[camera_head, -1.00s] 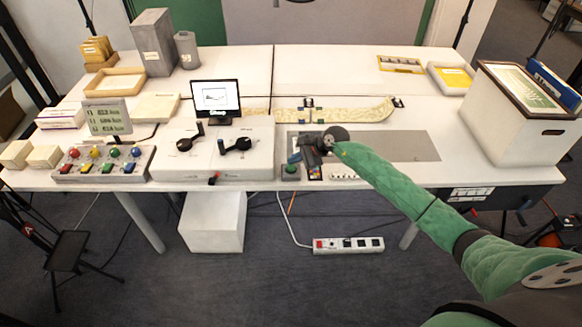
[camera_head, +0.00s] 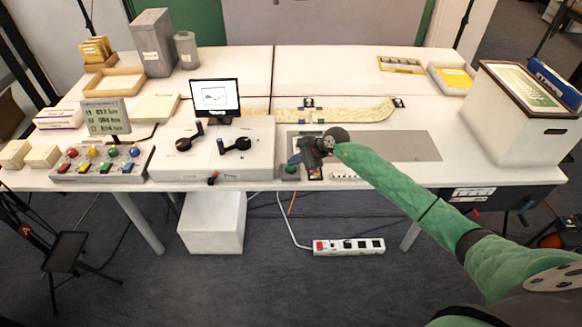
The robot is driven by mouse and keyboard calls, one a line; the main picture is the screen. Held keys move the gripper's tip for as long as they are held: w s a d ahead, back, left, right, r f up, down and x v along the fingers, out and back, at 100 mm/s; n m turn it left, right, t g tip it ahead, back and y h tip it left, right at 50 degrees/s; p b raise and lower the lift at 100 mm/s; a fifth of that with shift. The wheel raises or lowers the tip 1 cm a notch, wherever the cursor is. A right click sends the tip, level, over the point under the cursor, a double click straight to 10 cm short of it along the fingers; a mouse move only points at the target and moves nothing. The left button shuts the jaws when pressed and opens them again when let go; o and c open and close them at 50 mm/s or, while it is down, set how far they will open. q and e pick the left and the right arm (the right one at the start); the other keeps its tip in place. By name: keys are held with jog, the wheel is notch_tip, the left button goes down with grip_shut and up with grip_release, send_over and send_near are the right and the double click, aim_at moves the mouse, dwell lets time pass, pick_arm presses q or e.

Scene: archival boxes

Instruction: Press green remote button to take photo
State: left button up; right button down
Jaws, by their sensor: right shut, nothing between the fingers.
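A small dark remote with a green button (camera_head: 290,169) lies near the table's front edge, just right of the white control box. My right gripper (camera_head: 295,160) is shut and empty, pointing left, with its fingertips at or just above the remote. I cannot tell whether the fingertips touch the button. My left gripper is not in view. A small monitor (camera_head: 215,97) on the control box shows a picture on its screen.
The white control box (camera_head: 180,168) with black levers is left of the remote. A panel with coloured buttons (camera_head: 100,167) is farther left. A colour chart (camera_head: 315,173) and a yellowish strip (camera_head: 350,113) lie near my gripper. A white archive box (camera_head: 510,125) stands at right.

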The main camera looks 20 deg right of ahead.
aim_at(294, 167)
jog(key=shift+f+b, duration=0.55)
jog(key=shift+b, duration=0.05)
dwell(0.6)
dwell(0.5)
jog(key=shift+r, duration=0.95)
jog(key=shift+r+p, duration=0.45)
jog(key=shift+r, duration=2.05)
